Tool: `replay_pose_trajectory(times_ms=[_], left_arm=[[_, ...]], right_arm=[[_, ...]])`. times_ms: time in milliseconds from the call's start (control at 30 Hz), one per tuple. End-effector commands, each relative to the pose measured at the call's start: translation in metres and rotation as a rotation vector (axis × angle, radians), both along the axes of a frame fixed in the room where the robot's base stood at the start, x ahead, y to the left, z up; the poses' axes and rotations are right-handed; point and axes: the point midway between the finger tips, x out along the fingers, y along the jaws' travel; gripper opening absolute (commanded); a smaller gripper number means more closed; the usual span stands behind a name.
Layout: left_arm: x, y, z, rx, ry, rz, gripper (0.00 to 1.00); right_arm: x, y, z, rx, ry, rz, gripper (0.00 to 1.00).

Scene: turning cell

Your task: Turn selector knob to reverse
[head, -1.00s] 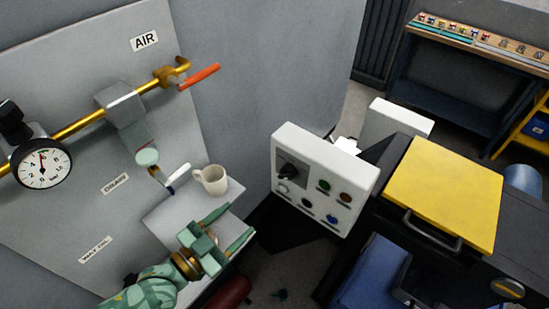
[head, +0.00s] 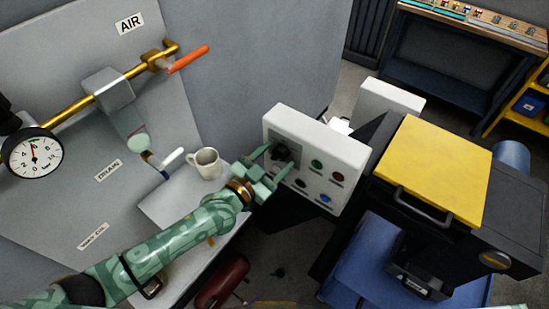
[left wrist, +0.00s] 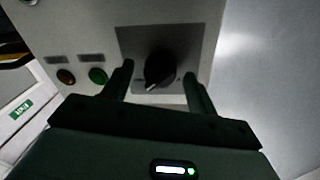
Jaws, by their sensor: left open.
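The black selector knob (head: 282,152) is on a dark plate at the upper left of the white control box face (head: 345,155). It also shows in the left wrist view (left wrist: 160,68), on its dark plate. My left gripper (head: 276,162) is open in front of the knob. In the left wrist view its two fingers (left wrist: 159,73) stand on either side of the knob, with gaps on both sides. My right gripper is not in view.
Green (head: 317,163), red, black and blue buttons sit near the knob on the box. A mug (head: 205,163) stands on a shelf at left, below an air pipe with an orange-handled valve (head: 188,59). A yellow cover (head: 435,175) is at right.

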Motion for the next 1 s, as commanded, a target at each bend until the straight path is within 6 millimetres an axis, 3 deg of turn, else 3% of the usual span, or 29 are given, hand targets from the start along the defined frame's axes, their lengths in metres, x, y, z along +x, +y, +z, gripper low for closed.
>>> replay_pose_trajectory(times_ms=[267, 400, 433, 1000], left_arm=[[0.0011, -0.0011, -0.0002, 0.0, 0.001, 0.0, 0.58], [0.001, -0.001, -0.0002, -0.001, 0.001, 0.0, 0.19], [0.001, -0.001, -0.0002, -0.001, 0.001, 0.0, 0.14], [0.0009, -0.0008, -0.0012, -0.124, 0.091, 0.0, 0.14]], right_arm=[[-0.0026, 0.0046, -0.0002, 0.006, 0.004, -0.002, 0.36], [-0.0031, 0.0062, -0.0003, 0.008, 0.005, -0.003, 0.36], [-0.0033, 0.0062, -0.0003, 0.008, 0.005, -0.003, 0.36], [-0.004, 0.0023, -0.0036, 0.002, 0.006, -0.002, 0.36]])
